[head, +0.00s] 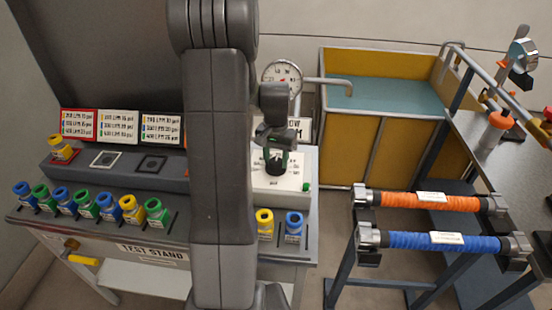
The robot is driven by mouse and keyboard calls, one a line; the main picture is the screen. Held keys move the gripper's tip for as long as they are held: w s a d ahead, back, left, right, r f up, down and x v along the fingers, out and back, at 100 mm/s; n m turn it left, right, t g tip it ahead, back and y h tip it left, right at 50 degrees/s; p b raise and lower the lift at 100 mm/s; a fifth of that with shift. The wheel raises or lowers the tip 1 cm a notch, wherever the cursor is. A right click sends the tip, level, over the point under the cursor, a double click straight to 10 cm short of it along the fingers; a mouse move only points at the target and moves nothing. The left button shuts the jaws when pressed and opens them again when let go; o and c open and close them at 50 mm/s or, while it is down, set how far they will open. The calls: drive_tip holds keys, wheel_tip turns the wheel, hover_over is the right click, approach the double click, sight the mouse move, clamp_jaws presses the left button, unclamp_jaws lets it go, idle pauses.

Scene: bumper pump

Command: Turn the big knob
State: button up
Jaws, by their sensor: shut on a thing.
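My gripper (276,161) points down over the white panel (300,178) in the right part of the test stand. It is shut on a dark knob at the panel, which is mostly hidden between the fingers. Dark green shows at the fingertips. The knob's turn angle cannot be made out. A round white gauge (282,78) stands behind my gripper. A small green button (306,187) sits at the panel's right edge.
My arm hides the middle of the test stand (100,231). Several coloured nozzles stand along its front, with a yellow one (264,222) near the panel. A tank (345,150) and racked orange (400,200) and blue (410,242) hoses are right.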

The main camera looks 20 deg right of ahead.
sight(276, 161)
drive_tip(key=shift+n, duration=0.5)
drive_tip(key=o, duration=1)
drive_tip(key=shift+c, duration=0.2)
wheel_tip(276, 161, up, 14)
drive_tip(key=shift+f, duration=0.2)
wheel_tip(276, 161, down, 14)
drive_tip(key=shift+r, duration=0.15)
idle(0.4)
drive_tip(key=shift+r, duration=0.1)
